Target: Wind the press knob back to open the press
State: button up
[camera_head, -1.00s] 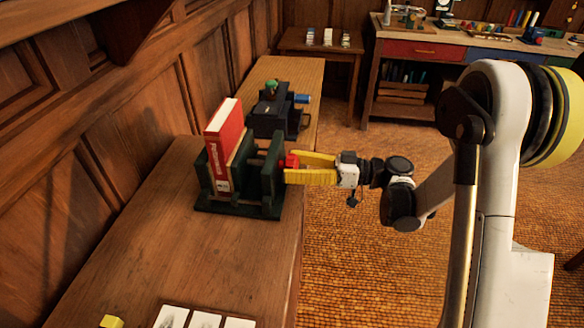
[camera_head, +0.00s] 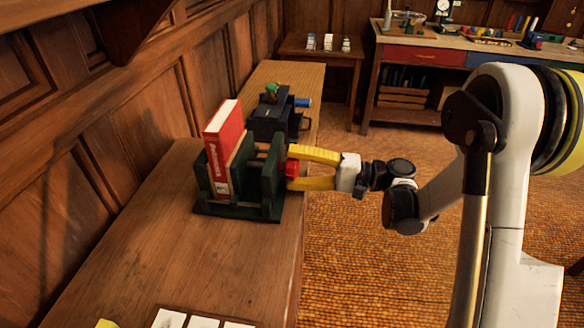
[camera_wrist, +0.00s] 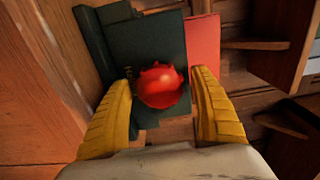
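The press (camera_head: 238,208) is a dark green frame on the near wooden bench. A red book (camera_head: 226,150) stands upright in it, beside a dark green plate. The red press knob (camera_head: 292,168) is on the press's right side; it shows as a round, lobed knob in the wrist view (camera_wrist: 160,87). My gripper (camera_head: 290,167) reaches in from the right, its yellow fingers on either side of the knob. In the wrist view the fingers (camera_wrist: 164,84) stand apart with gaps to the knob, so the gripper is open. Any gap between book and plate is hard to judge.
A dark device (camera_head: 272,120) with a blue part stands behind the press on the bench (camera_head: 150,240). White cards (camera_head: 203,322) lie at the near edge. A panelled wall (camera_head: 110,150) runs along the left. The floor right of the bench is clear.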

jog(key=c, duration=1.1)
jog(key=shift+o, duration=0.2)
jog(key=n, duration=1)
jog(key=shift+n, duration=0.3)
jog(key=n, duration=0.3)
jog(key=shift+n, duration=0.4)
jog(key=n, duration=1.5)
jog(key=shift+n, duration=0.3)
